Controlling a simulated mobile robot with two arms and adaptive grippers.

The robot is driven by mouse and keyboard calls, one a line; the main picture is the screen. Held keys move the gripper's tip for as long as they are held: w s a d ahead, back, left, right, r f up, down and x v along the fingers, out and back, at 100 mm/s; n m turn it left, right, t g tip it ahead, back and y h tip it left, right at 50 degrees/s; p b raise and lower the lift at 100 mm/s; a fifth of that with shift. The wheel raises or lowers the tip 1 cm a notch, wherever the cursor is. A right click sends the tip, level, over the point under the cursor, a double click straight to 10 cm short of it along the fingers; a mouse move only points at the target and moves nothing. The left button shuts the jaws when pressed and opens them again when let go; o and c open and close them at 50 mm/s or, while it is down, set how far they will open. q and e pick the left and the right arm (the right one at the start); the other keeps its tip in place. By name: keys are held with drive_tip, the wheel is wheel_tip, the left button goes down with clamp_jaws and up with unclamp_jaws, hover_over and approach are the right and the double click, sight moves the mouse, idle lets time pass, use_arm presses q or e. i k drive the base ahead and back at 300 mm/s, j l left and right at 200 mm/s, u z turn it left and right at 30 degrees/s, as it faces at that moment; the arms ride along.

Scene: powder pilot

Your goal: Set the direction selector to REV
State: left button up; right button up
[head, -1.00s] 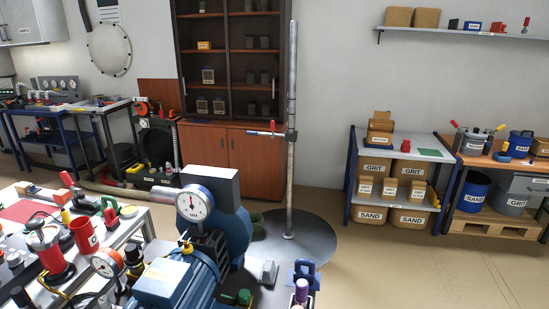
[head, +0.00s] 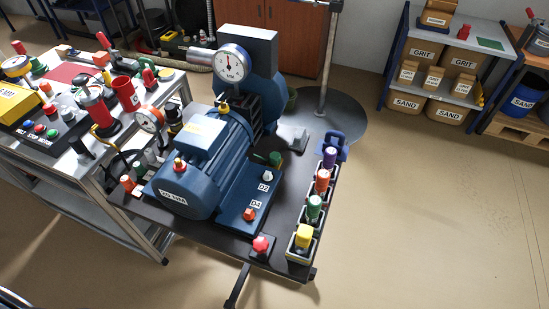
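No direction selector can be told for sure, and I can read no REV mark. A blue motor unit (head: 205,165) with a round white dial gauge (head: 232,63) stands on a dark low table (head: 210,225). On its blue base are a white knob (head: 267,175) by a D2 label and an orange-red knob (head: 249,213) by a D4 label. A red knob on a dark block (head: 261,244) sits at the table's front edge. Neither of my grippers shows in the head view.
Purple (head: 329,157), orange (head: 322,179), green (head: 314,207) and yellow (head: 303,236) capped pieces line the table's right edge. A crowded metal cart (head: 95,183) stands close on the left. Shelves with boxes (head: 450,62) are at the back right. The floor on the right is clear.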

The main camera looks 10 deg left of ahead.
sight(66, 114)
drive_tip(key=u, duration=1.7)
